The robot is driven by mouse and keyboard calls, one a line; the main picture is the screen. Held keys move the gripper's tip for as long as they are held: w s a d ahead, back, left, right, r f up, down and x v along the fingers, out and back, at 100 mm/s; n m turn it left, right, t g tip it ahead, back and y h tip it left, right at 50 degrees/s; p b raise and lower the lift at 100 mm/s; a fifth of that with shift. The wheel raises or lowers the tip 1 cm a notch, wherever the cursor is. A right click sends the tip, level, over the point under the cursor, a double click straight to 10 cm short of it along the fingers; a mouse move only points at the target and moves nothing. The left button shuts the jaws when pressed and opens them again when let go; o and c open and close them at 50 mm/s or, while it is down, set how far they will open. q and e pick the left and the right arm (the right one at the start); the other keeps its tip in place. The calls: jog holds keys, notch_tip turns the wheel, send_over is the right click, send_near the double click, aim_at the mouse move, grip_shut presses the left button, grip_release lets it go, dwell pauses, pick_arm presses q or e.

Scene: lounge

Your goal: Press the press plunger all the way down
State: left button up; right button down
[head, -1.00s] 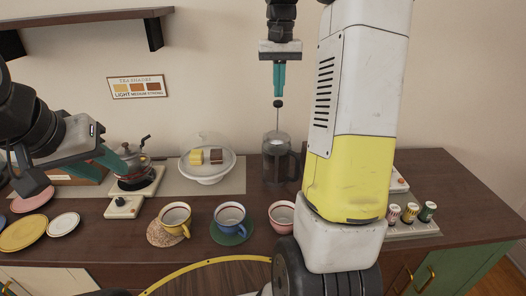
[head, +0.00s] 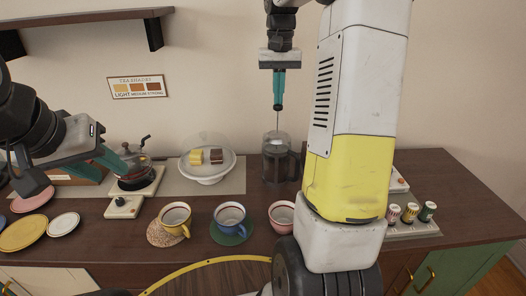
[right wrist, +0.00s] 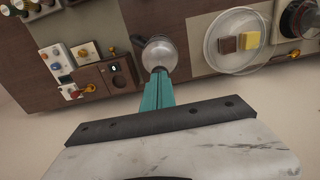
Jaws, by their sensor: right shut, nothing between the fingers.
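The glass press (head: 280,160) with a dark frame and handle stands on the counter, right of the cake stand. Its thin plunger rod rises well above the lid, with a small dark knob (head: 278,107) on top. My right gripper (head: 279,102) points straight down over it, teal fingers shut and empty, tips at or just above the knob; I cannot tell whether they touch. In the right wrist view the press (right wrist: 160,52) lies just beyond the fingertips. My left gripper (head: 118,162) is at the left, by the glass kettle; its opening is unclear.
Three cups stand in front: yellow (head: 175,219), blue (head: 230,218) and pink (head: 281,217). A glass-covered cake stand (head: 207,175) is left of the press. The kettle (head: 136,172) sits on a base further left. Small canisters (head: 410,213) stand at the right, partly behind my arm.

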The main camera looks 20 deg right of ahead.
jog(key=shift+f, duration=3.55)
jog(key=shift+r, duration=3.05)
jog(key=shift+s+a, duration=0.1)
jog(key=s+a+n+t, duration=0.1)
jog(key=s+a+t, duration=0.1)
jog(key=s+a, duration=0.2)
jog(key=s+a+n+t+y, duration=0.1)
jog(key=s+a, duration=0.3)
jog(key=s, duration=0.7)
jog(key=s+a+r+n+t+y, duration=0.1)
jog(key=s+a+t, duration=0.2)
jog(key=s, duration=0.5)
jog(key=shift+a, duration=0.8)
